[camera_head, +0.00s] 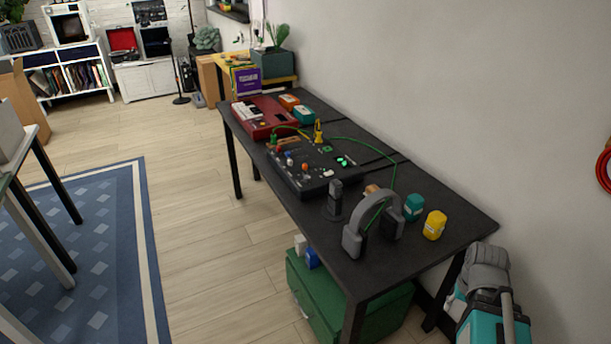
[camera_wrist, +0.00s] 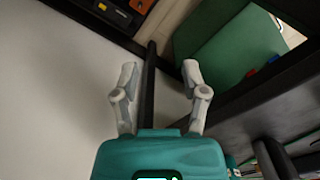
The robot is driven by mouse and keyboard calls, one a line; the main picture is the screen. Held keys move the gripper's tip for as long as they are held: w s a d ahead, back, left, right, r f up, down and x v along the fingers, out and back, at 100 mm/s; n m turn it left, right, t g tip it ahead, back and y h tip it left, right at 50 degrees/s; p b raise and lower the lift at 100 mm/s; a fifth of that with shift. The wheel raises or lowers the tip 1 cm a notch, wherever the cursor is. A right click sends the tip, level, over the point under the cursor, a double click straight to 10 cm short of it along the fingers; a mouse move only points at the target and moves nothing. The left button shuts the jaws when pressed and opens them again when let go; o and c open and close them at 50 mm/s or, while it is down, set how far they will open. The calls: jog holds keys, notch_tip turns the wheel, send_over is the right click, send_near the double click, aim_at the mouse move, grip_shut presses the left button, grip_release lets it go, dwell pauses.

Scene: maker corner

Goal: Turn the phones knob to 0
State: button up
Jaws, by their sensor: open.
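A black mixer box (camera_head: 312,170) with coloured knobs and green lights lies on the dark table in the head view. Its knobs are small, and I cannot tell which one is the phones knob. A yellow plug (camera_head: 318,132) and a green plug (camera_head: 273,142) stand at its back edge with cables. Grey headphones (camera_head: 374,222) stand on the table in front of the box. My gripper (camera_wrist: 160,85) shows in the wrist view, open and empty, with its two grey fingers apart. In the head view my arm is low at the bottom right, beside the table and away from the box.
The dark table (camera_head: 460,225) bears a red device (camera_head: 265,115), a black upright piece (camera_head: 335,200), a teal jar (camera_head: 413,206) and a yellow jar (camera_head: 434,225). A green cabinet (camera_head: 335,300) stands below; it also shows in the wrist view (camera_wrist: 230,60). The wall is close on the right.

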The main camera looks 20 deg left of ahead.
jog(key=shift+o, duration=0.3)
jog(key=shift+a, duration=0.1)
jog(key=shift+o, duration=0.7)
jog(key=w+a+r+p, duration=0.9)
jog(key=w+r+p, duration=0.2)
notch_tip(320, 180, up, 8)
jog(key=r+m+p, duration=0.1)
jog(key=m+p, duration=0.1)
jog(key=p, duration=0.7)
send_over(307, 176)
jog(key=shift+f, duration=0.25)
jog(key=shift+f+b, duration=0.15)
jog(key=shift+b, duration=0.25)
notch_tip(307, 176, down, 14)
jog(key=b, duration=1.3)
jog(key=shift+r, duration=0.25)
